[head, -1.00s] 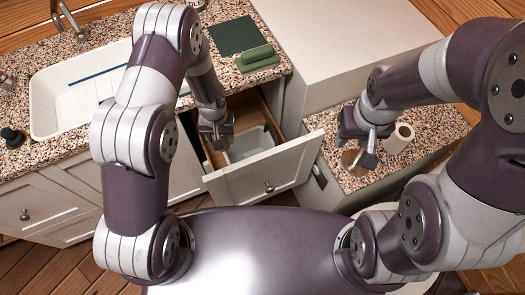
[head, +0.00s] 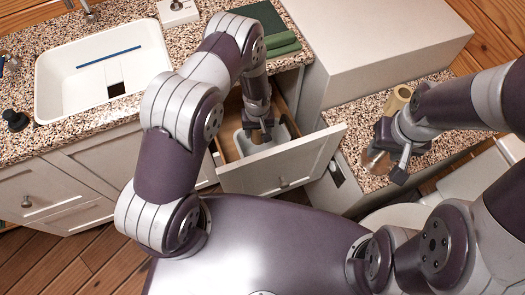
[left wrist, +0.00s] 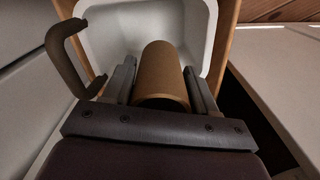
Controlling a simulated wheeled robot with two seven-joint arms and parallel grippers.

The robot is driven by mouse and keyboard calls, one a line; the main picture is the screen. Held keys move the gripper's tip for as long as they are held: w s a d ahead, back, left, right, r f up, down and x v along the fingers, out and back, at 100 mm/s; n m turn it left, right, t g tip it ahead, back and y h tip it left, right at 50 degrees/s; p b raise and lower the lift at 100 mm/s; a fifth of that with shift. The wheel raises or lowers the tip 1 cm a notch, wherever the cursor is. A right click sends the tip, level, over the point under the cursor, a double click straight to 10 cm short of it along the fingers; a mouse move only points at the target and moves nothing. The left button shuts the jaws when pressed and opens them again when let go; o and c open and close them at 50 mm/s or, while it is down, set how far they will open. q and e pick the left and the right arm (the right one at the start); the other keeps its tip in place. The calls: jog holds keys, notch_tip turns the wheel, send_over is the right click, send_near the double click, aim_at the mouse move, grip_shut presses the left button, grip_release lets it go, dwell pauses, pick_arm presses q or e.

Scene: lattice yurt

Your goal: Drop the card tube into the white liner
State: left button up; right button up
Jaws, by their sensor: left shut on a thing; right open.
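The brown card tube (left wrist: 162,72) lies between the two fingers of my left gripper (left wrist: 160,85) in the left wrist view. The gripper is shut on it. The white liner (left wrist: 207,22) is a pale tub beyond the tube in that view, with its walls around the tube's far end. In the head view my left gripper (head: 258,132) points down at the liner (head: 282,133) inside the open drawer. I cannot tell how far the tube reaches below the rim. My right gripper (head: 388,160) is open, above the speckled counter on the right.
The drawer front (head: 283,168) is pulled out, beside a tall pale cabinet (head: 375,45). A pale roll (head: 398,98) and a round amber item (head: 374,163) are near my right gripper. The white sink (head: 105,65) is at the left. A dark curved bar (left wrist: 65,52) stands left of the tube.

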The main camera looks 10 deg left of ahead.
pick_arm(q)
jog(key=shift+r, duration=0.1)
jog(key=o, duration=1.1)
notch_tip(320, 180, up, 13)
